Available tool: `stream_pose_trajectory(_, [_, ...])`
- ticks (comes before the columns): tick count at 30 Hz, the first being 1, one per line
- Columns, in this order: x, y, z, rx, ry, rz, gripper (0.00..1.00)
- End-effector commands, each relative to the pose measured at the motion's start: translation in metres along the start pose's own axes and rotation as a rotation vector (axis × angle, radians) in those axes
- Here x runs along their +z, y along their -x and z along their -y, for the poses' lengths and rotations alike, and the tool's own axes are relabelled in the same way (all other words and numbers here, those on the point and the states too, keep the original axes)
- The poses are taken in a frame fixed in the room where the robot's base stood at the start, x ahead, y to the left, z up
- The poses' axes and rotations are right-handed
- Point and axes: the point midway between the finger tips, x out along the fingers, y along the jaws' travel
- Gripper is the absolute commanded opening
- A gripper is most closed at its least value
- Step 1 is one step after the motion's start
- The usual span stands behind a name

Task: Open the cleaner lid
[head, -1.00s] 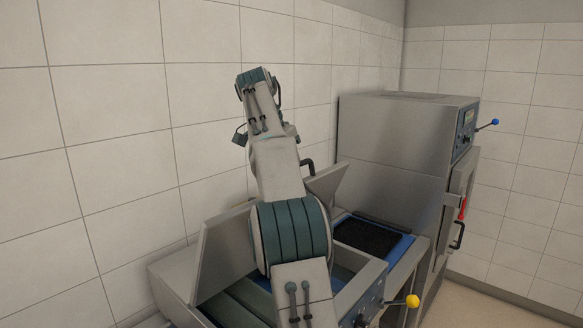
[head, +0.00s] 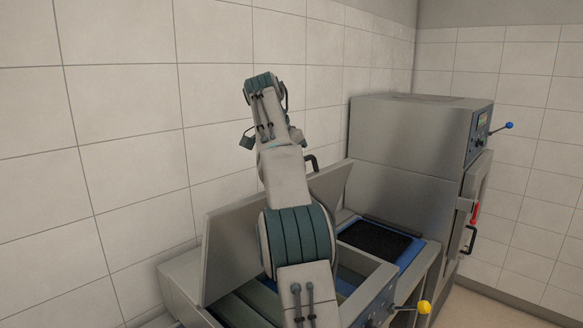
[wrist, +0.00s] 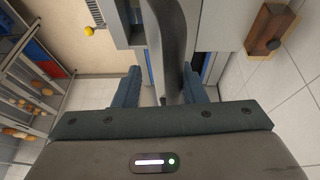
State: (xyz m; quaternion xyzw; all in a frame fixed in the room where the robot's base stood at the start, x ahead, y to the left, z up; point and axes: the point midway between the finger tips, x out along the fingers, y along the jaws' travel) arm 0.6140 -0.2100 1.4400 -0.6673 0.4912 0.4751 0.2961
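The cleaner lid (head: 328,198) is a grey metal panel raised at a steep slant over the open cleaner (head: 180,285). My arm crosses in front of its middle. A dark curved handle (head: 311,160) sticks out above its upper edge. In the head view my gripper is hidden behind my arm and the lid. In the wrist view my gripper (wrist: 162,90) has its fingers apart, one on each side of the dark handle bar (wrist: 170,45). The bar lies near the right finger, with a gap to the left one. Whether it touches is unclear.
A tall metal oven (head: 405,145) with a blue-knobbed lever stands to the right. A blue-edged counter with a black mat (head: 378,238) lies between. A yellow knob (head: 424,307) juts from the front. The tiled wall is close behind. The wrist view shows a rack (wrist: 30,95).

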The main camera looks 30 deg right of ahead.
Motion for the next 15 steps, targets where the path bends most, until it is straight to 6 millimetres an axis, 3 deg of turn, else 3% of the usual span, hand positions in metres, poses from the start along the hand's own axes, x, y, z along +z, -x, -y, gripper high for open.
stream_pose_trajectory(15, [-0.0018,0.0063,-0.0009,-0.004,-0.004,-0.008,0.36])
